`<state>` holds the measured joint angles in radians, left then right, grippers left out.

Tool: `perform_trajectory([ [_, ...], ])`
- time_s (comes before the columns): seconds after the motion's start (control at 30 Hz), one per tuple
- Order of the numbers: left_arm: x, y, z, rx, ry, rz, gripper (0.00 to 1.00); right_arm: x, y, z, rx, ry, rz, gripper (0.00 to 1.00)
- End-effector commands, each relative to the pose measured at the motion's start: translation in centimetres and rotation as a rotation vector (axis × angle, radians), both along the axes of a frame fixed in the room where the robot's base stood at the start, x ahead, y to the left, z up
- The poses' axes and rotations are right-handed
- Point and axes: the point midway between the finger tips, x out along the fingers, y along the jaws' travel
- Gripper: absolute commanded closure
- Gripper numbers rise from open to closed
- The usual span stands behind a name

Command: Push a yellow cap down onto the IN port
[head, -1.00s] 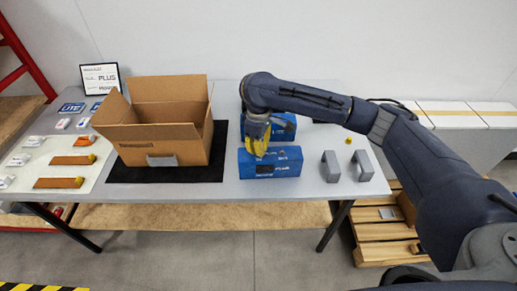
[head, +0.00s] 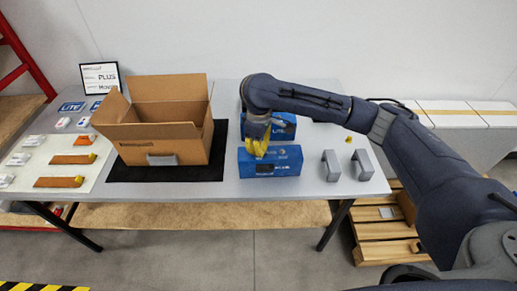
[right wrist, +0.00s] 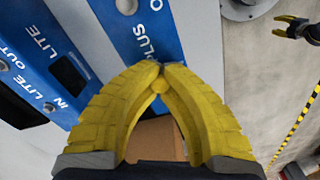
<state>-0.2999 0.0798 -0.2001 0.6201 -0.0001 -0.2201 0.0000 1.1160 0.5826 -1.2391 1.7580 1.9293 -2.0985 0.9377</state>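The blue PLUS analyser (head: 285,168) sits at the front of the table, with the blue LITE analyser (head: 288,128) behind it. My right gripper (head: 259,152) points down over the PLUS analyser's left part. In the right wrist view the right gripper (right wrist: 162,72) has its yellow fingertips together at the edge of the PLUS analyser (right wrist: 140,35). A small rounded yellow cap (right wrist: 160,87) seems to show between the tips. The port beneath the tips is hidden. The LITE analyser (right wrist: 45,50) shows IN and OUT labels. My left gripper (right wrist: 296,27), small at top right, looks open and empty.
Another yellow cap (head: 348,140) lies at the table's right, near two grey brackets (head: 331,165). An open cardboard box (head: 160,140) stands on a black mat (head: 205,172) at left. A white sheet (head: 28,162) with several small parts lies farther left.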

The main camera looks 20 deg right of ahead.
Motion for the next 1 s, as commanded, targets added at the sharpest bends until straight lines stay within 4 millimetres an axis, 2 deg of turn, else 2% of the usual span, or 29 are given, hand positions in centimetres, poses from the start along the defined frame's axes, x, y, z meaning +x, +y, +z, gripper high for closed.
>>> perform_trajectory([
  [0.13, 0.0, 0.0, 0.0, 0.0, 0.0, 0.0, 0.56, 0.0, 0.0, 0.0, -0.001, 0.001, 0.0, 1.0],
  [0.4, 0.0, 0.0, 0.0, 0.0, 0.0, 0.0, 0.56, 0.0, 0.0, 0.0, -0.001, 0.001, 0.0, 0.69],
  [0.67, 0.0, 0.0, 0.0, 0.0, 0.0, 0.0, 0.56, 0.0, 0.0, 0.1, 0.0, 0.0, 0.0, 0.69],
  [1.0, 0.0, 0.0, 0.0, 0.0, 0.0, 0.0, 0.56, 0.1, 0.0, 1.9, -0.001, -0.002, 0.0, 0.69],
])
